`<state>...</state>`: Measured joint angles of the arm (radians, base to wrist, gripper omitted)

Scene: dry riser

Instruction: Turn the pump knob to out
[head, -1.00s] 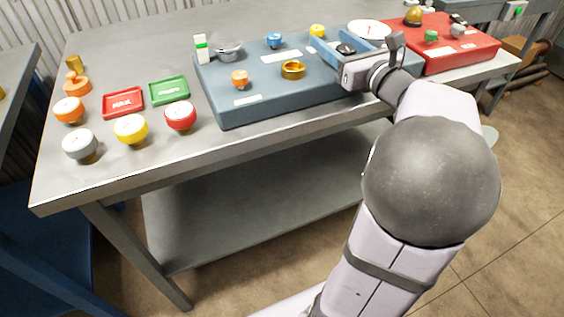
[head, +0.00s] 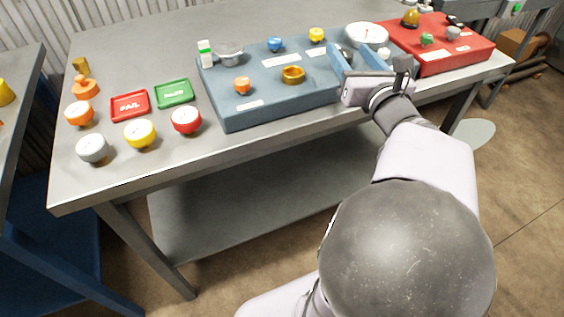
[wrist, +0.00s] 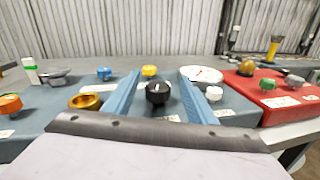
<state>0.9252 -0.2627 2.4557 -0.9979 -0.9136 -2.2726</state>
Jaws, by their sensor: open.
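A black knob (wrist: 157,92) with a pale line on its top stands on the blue-grey panel (head: 225,105). In the wrist view it shows between my two blue fingers, with a gap on either side. The knob (head: 346,54) is partly hidden by a finger in the head view. My gripper (wrist: 157,82) is open and empty at the panel's right part. In the head view my gripper (head: 350,50) reaches over the panel's front edge. The knob's label is hidden or too small to read, so I cannot tell whether this is the pump knob.
A white dial gauge (wrist: 201,75) and a white knob (wrist: 213,92) are close to the right finger. A yellow knob (wrist: 149,71) is behind, a brass ring (wrist: 85,101) to the left. A red box (head: 445,50) stands right. Several loose gauges lie at the table's left.

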